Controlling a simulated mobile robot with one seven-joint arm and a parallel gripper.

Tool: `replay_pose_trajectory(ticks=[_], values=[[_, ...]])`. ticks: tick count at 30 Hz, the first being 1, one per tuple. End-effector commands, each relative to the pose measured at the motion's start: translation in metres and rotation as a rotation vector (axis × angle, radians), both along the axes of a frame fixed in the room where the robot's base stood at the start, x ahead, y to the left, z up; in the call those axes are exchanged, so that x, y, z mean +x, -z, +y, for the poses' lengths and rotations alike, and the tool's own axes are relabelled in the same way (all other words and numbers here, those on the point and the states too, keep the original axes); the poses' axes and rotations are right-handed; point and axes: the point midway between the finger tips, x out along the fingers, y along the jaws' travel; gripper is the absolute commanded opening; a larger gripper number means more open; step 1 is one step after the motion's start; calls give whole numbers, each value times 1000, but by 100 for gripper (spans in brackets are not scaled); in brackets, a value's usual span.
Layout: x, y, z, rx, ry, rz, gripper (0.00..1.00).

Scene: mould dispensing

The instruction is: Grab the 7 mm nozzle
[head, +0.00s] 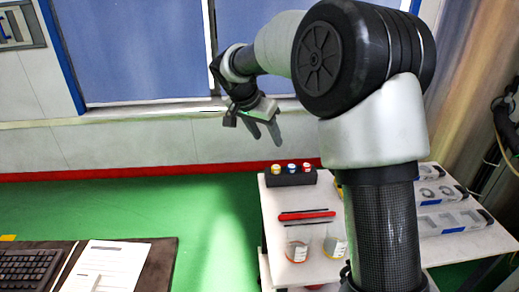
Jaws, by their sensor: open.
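A black block (291,180) stands at the back left of the white cart top. It holds three small pieces: a yellow-topped one (276,168), a blue-topped one (291,167) and a red-topped one (306,167). No size marks are readable, so I cannot tell which, if any, is the 7 mm nozzle. My gripper (252,122) is open and appears empty. In the picture it is above and left of the block, in the air before the wall and window, apart from the cart. My arm hides part of the cart's middle.
The white cart top (269,218) also bears a red tool (306,216), two labelled cups (297,251) (334,247) and grey moulds (440,222) at right. A desk with a keyboard (28,270) and paper (110,264) is at lower left. Green floor (205,235) lies between.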

Motion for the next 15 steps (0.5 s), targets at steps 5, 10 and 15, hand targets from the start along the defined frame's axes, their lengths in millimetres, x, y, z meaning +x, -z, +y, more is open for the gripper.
replay_pose_trajectory(ticks=[5,10,15], values=[[26,36,9,15,69,-26,49],[35,55,2,18,81,-30,49],[47,88,-11,19,81,-26,49]])
